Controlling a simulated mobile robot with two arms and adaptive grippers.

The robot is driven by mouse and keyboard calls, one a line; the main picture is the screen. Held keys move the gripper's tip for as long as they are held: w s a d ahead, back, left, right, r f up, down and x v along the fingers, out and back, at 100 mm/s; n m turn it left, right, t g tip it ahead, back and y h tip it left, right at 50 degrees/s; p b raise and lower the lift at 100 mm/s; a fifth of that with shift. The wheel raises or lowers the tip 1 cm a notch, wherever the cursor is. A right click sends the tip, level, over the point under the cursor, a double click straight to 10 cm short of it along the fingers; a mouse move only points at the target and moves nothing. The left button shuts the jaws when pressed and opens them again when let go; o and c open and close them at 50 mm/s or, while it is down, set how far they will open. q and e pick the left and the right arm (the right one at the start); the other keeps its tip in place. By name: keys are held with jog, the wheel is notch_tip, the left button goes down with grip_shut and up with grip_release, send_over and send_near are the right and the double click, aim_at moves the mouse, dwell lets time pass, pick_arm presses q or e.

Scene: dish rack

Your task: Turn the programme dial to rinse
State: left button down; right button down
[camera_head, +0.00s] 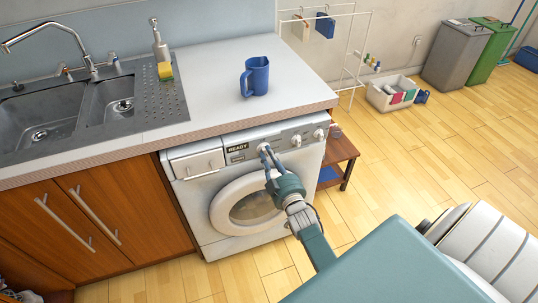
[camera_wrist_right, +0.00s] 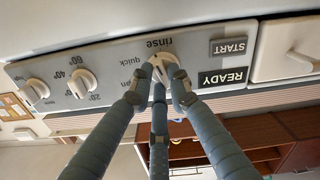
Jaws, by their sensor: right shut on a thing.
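The washing machine (camera_head: 205,212) stands under the counter, its front panel facing me. The programme dial (camera_wrist_right: 163,61) is a white knob with "rinse", "quick" and another, partly hidden word printed around it. My right gripper (camera_wrist_right: 160,82) is shut on this dial, its fingers around the knob. In the head view my right gripper (camera_head: 267,156) reaches the panel just right of the READY display (camera_head: 237,147). The fingers cover much of the dial, so I cannot tell exactly where its mark points. My left gripper is not in view.
Two more knobs (camera_wrist_right: 82,83) (camera_wrist_right: 34,91) sit along the panel, one with temperature marks. A START button (camera_wrist_right: 229,46) is beside the display. A blue mug (camera_head: 257,77) stands on the counter above. A small wooden table (camera_head: 340,155) stands right of the machine.

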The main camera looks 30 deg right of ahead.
jog(key=shift+f+m, duration=0.1)
jog(key=shift+m, duration=1.8)
jog(key=c, duration=1.6)
grip_release()
jog(key=shift+c, duration=0.2)
jog(key=shift+s, duration=0.15)
jog(key=v, duration=1.2)
jog(key=shift+f, duration=0.1)
